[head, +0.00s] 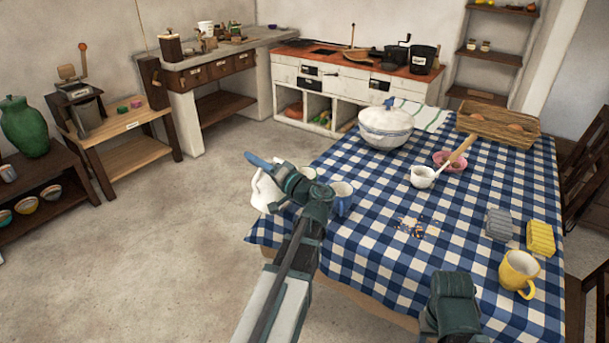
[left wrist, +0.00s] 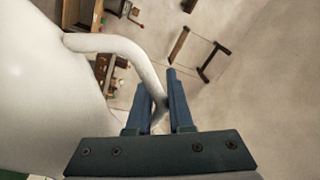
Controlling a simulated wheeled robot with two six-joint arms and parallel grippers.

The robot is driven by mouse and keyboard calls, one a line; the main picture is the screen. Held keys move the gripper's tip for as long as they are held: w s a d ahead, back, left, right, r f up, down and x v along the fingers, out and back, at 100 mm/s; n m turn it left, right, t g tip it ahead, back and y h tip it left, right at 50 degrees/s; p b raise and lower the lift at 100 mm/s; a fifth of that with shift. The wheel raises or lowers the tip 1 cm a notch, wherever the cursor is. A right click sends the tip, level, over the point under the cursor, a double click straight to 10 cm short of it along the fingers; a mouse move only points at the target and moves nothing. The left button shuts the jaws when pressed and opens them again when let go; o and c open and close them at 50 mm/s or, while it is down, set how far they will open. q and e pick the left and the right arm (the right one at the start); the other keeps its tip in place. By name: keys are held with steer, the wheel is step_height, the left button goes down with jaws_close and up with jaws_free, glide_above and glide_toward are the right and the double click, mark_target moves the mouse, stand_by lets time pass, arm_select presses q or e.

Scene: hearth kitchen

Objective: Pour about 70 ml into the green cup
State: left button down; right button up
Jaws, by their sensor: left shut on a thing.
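My left gripper (head: 262,165) is shut on the handle of a large white jug (head: 266,192), held at the left edge of the checked table. In the left wrist view the fingers (left wrist: 172,100) close around the curved handle, and the jug's white body (left wrist: 50,95) fills the left side. A pale cup (head: 308,173) and a blue cup (head: 342,197) stand just right of the gripper, the pale one partly hidden. No cup is clearly green in the head view. My right gripper (head: 455,305) is low over the table's front; its fingers cannot be made out.
Crumbs lie mid-table. Open floor (head: 170,250) lies to the left.

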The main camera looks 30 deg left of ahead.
arm_select(q)
steer(key=shift+w+d+r+m, duration=0.1)
steer(key=shift+w+r+m, duration=0.1)
steer(key=shift+w+m, duration=0.25)
steer(key=shift+w+d+r+m+t+p, duration=0.1)
steer(key=shift+w+r+m+t+p, duration=0.1)
steer(key=shift+w+r+m+p, duration=0.35)
steer(key=shift+w+d+r+m+t+p, duration=0.1)
steer(key=shift+w+r+m+t+p, duration=0.1)
steer(key=shift+r+m, duration=0.35)
steer(key=shift+w+d+r+m+p, duration=0.15)
steer(key=shift+w+r+m+p, duration=0.25)
steer(key=shift+m, duration=0.45)
steer(key=shift+w+d+r+m+t+y+p, duration=0.15)
steer(key=shift+w+r+m+t+p, duration=0.15)
steer(key=shift+w+m, duration=0.25)
steer(key=shift+w+d+r+m+t+y+p, duration=0.15)
steer(key=shift+w+r+m+t+p, duration=0.2)
steer(key=shift+m, duration=0.3)
steer(key=shift+w, duration=0.4)
steer(key=shift+w+d+r+m, duration=0.15)
steer(key=shift+w+r+m, duration=0.05)
steer(key=shift+w+m, duration=0.25)
steer(key=shift+w+d+r+m, duration=0.15)
steer(key=shift+w+m, duration=0.2)
steer(key=shift+w, duration=0.05)
